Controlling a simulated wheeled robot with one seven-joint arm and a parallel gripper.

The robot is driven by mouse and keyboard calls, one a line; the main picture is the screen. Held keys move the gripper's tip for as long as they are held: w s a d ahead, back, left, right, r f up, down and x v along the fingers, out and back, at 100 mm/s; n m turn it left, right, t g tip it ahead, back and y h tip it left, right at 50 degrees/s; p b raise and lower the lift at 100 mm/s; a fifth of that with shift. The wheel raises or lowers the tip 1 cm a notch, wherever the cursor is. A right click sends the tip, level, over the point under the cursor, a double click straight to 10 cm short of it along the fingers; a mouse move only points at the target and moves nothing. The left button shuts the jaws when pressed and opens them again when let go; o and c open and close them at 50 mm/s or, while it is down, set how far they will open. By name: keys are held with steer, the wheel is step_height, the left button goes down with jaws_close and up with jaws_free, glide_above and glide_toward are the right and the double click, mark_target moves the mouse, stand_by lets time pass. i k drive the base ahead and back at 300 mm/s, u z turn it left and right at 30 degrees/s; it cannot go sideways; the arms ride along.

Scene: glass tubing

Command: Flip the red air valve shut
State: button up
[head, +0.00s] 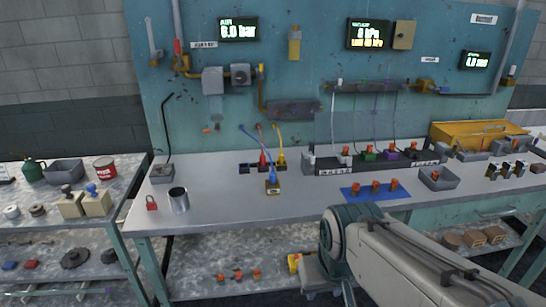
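The red air valve (178,47) is a small red lever at the upper left of the blue-green back panel. Its lever stands about upright, in line with the vertical pipe above it, on a brass-coloured fitting. My arm reaches in from the lower right and bends downward at a teal joint in front of the bench. My gripper cannot be made out in this view. Nothing of mine is near the valve, and nothing covers it.
A pressure display (238,29) reads 6.0 bar beside the valve. Grey pipe boxes (213,80) sit right of it. On the bench (225,215) below stand a metal cup (179,200), a red padlock (151,203) and a black hose stand (163,173). The bench's front left is mostly clear.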

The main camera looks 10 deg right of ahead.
mark_target(180, 64)
steer(key=k, duration=0.6)
steer(key=u, duration=0.5)
steer(key=i, duration=1.75)
steer(key=z, duration=0.45)
